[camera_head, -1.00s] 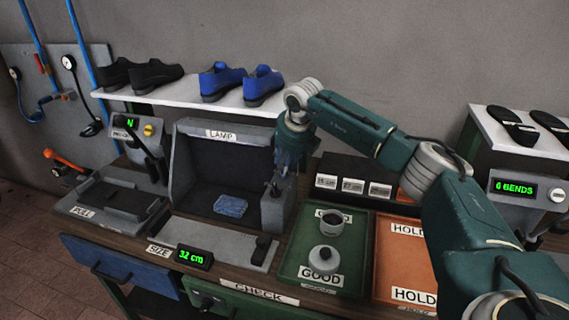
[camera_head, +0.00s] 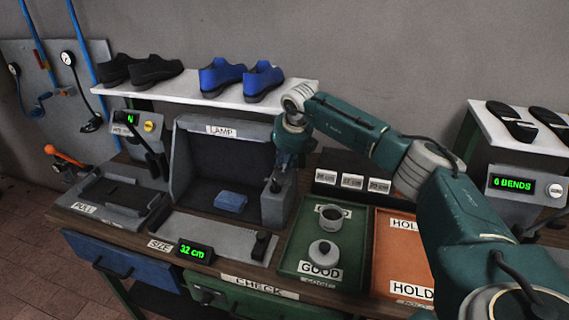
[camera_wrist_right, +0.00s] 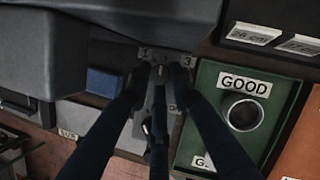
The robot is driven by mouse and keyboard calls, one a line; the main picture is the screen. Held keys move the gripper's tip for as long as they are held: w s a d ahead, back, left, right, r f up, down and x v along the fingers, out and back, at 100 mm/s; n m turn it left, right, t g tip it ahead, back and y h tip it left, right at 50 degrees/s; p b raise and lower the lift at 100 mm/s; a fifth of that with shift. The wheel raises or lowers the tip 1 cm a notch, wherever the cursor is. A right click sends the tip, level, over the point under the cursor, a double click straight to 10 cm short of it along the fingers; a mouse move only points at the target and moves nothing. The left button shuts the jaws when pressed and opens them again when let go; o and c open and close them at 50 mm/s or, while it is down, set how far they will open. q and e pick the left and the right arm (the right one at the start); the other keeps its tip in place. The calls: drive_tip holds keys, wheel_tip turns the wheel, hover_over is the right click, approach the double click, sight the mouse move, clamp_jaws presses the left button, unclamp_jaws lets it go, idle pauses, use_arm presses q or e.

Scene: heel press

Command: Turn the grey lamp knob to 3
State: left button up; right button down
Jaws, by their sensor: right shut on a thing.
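The grey lamp box (camera_head: 190,165), labelled LAMP, stands at the centre of the bench. Its control block (camera_head: 273,208) is at its right side. My right gripper (camera_head: 277,184) points down onto the top of this block. In the right wrist view, my right gripper (camera_wrist_right: 155,82) has its fingers closed around the small grey lamp knob (camera_wrist_right: 156,98), which they partly hide. A label 1 (camera_wrist_right: 145,53) is up and left of the knob and a label 3 (camera_wrist_right: 188,62) is up and right. The knob's exact setting is hard to tell. My left gripper is out of view.
A blue block (camera_head: 231,201) lies inside the lamp box. Right of it are a green GOOD tray (camera_head: 297,245) with two round grey pieces and an orange HOLD tray (camera_head: 397,250). A shelf (camera_head: 215,97) with black and blue shoes runs behind.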

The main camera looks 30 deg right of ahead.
drive_tip(key=shift+w+r+m+b, duration=0.15)
drive_tip(key=shift+m+b, duration=0.2)
drive_tip(key=shift+m, duration=0.35)
drive_tip(key=m+h+b, duration=0.1)
drive_tip(key=m, duration=0.3)
drive_tip(key=shift+w+a+g+h+b, duration=0.1)
drive_tip(key=shift+a+g+h+b, duration=0.05)
drive_tip(key=shift+g+h+b, duration=0.25)
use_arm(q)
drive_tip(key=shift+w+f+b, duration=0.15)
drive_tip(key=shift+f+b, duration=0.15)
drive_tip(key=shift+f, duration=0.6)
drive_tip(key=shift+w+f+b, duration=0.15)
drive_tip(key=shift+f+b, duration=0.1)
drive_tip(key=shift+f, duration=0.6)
use_arm(e)
drive_tip(key=shift+w+m+g+h, duration=0.1)
drive_tip(key=shift+m+g+h, duration=0.35)
drive_tip(key=shift+m, duration=1.15)
drive_tip(key=shift+r, duration=0.1)
drive_tip(key=c, duration=1.6)
unclamp_jaws()
drive_tip(key=shift+o, duration=0.2)
